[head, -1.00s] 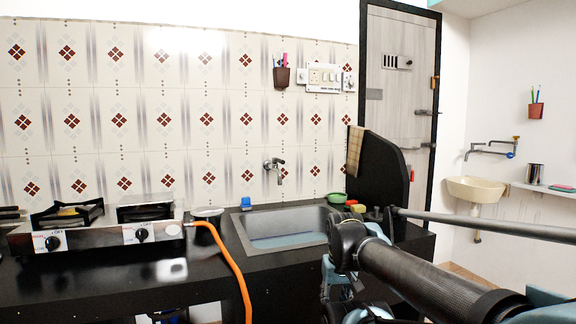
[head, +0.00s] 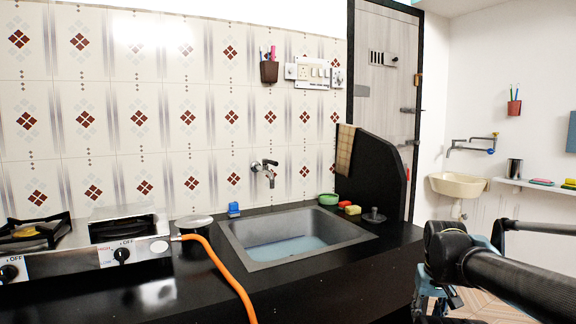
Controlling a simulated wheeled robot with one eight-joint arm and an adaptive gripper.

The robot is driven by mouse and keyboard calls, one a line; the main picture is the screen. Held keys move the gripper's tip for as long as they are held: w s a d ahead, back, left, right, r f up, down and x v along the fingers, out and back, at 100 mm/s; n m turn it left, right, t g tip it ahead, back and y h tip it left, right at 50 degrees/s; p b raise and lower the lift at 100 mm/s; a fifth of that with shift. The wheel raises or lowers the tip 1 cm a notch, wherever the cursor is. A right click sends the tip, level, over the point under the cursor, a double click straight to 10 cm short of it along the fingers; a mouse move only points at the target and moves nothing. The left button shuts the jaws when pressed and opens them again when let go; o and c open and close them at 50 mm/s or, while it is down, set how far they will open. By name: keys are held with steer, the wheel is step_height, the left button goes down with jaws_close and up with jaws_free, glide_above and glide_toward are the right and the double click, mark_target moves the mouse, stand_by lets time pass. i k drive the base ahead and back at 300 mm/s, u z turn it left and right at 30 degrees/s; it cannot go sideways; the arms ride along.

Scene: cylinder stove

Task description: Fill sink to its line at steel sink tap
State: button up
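The steel sink (head: 236,237) is set in the black counter, with pale bluish water (head: 290,247) lying in its bottom. No fill line can be made out on its walls. The steel tap (head: 265,170) is mounted on the tiled wall above the sink's back edge; no stream shows clearly below it. My arm (head: 490,268) reaches in from the lower right, in front of the counter's right end and apart from the tap. My gripper's fingertips cannot be made out, so I cannot tell its state.
The stove (head: 95,250) stands left of the sink, with an orange hose (head: 225,275) crossing the counter front. A black partition (head: 375,178) rises at right; a cream basin (head: 460,185) is beyond.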

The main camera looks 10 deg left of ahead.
mark_target(264, 161)
steer(key=k, duration=1.45)
steer(key=u, duration=0.8)
steer(key=i, duration=1)
steer(key=z, duration=0.05)
